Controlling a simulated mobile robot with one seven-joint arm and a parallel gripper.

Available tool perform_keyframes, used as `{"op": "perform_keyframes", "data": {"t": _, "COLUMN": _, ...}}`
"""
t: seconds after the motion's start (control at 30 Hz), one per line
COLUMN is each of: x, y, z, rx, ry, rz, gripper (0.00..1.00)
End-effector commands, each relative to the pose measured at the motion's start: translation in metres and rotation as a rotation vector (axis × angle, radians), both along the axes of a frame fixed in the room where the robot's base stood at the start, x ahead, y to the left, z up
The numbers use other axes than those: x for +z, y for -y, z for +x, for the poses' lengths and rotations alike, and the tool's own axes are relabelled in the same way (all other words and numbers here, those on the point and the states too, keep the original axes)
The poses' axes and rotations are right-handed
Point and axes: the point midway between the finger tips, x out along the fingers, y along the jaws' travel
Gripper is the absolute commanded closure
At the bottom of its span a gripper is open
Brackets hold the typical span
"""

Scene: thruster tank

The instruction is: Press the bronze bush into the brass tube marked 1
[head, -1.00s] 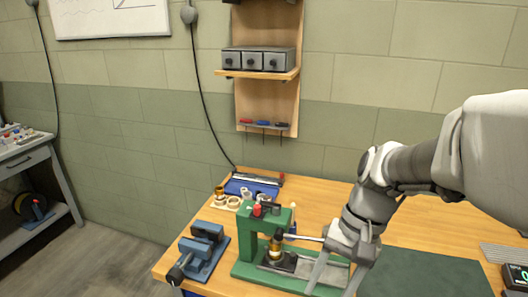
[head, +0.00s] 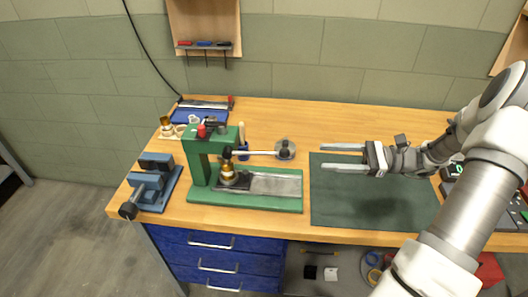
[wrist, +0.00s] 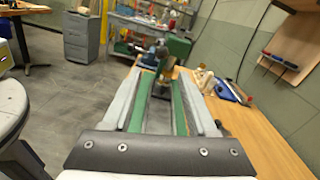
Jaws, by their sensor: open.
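The green press (head: 197,160) stands on the bench, left of the mat. A brass-coloured round part (head: 228,172) stands upright on the press's dark plate, under the ram; I cannot tell tube from bush there, nor read any mark.
A blue vice (head: 154,182) stands at the bench's left end. Behind the press are a brass part (head: 166,127), pale rings (head: 180,131) and a blue tray (head: 200,115). The dark green mat (head: 365,205) is bare. The bench behind it is clear.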

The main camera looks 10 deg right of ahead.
Motion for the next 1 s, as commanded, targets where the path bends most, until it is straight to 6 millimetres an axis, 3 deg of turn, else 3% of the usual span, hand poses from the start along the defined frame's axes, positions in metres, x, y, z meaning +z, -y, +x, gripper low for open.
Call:
{"op": "perform_keyframes", "data": {"t": 0.13, "x": -0.001, "y": -0.002, "z": 0.003, "rx": -0.012, "ry": 0.001, "rz": 0.020, "gripper": 0.42}}
{"op": "perform_keyframes", "data": {"t": 0.27, "x": 0.000, "y": -0.019, "z": 0.008, "rx": -0.011, "ry": 0.000, "rz": 0.019, "gripper": 0.42}}
{"op": "perform_keyframes", "data": {"t": 0.7, "x": 0.000, "y": -0.111, "z": 0.035, "rx": -0.007, "ry": -0.001, "rz": 0.017, "gripper": 0.42}}
{"op": "perform_keyframes", "data": {"t": 1.0, "x": -0.001, "y": -0.155, "z": 0.049, "rx": -0.010, "ry": 0.000, "rz": 0.016, "gripper": 0.42}}
